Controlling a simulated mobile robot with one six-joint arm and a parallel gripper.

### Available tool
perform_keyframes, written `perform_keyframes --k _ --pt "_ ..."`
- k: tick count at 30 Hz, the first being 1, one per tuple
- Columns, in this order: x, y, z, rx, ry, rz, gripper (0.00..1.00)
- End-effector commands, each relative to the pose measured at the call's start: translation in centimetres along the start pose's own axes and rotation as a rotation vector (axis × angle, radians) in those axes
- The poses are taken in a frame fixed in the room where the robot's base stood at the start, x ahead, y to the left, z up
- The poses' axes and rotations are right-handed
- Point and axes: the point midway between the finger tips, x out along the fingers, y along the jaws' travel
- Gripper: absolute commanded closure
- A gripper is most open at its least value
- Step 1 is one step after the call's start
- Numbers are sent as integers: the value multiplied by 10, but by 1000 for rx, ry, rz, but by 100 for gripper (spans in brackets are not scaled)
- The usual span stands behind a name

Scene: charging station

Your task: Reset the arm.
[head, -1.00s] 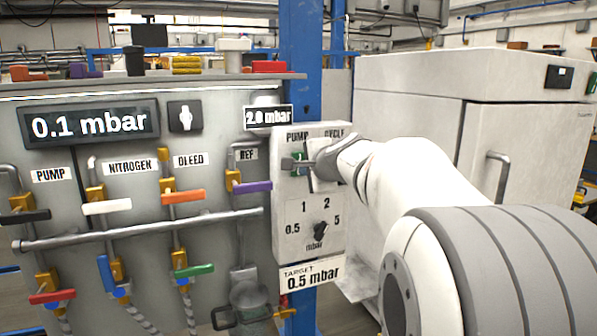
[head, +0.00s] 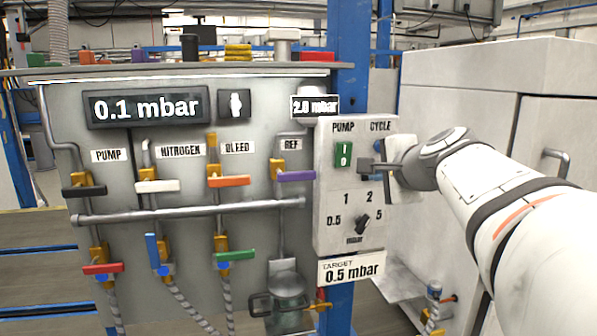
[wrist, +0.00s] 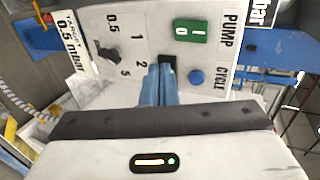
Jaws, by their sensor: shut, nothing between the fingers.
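My gripper (head: 366,166) is in front of the grey control box (head: 328,210), right of the green PUMP switch (head: 343,154). Its fingers are together and empty. In the wrist view my gripper (wrist: 158,84) points at the panel near the blue CYCLE button (wrist: 196,76) and the green PUMP switch (wrist: 191,31). I cannot tell whether the fingertips touch the panel. The black selector knob (head: 362,222) sits below, among the marks 0.5, 1, 2 and 5; it also shows in the wrist view (wrist: 112,53).
A panel (head: 250,230) left of the box carries pipes and several coloured valve handles. Its display (head: 146,107) reads 0.1 mbar, and a smaller display (head: 315,106) reads 2.0 mbar. The target label (head: 351,269) reads 0.5 mbar. A white cabinet (head: 470,75) stands behind my arm at right.

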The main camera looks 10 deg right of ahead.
Motion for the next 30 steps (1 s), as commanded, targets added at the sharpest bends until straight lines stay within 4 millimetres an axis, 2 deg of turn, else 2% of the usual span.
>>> perform_keyframes --k 4,14,17,20,23,27,30 --pt "-7 2 0 0 -1 1 100" --pt "-7 3 2 -6 -5 5 100" --pt "-4 17 15 -67 -32 51 100" --pt "-2 54 45 -225 -106 162 100" --pt "-7 112 83 -469 -227 316 100" --pt "-34 198 122 -857 -432 523 100" --pt "-59 249 133 -1109 -572 641 100"
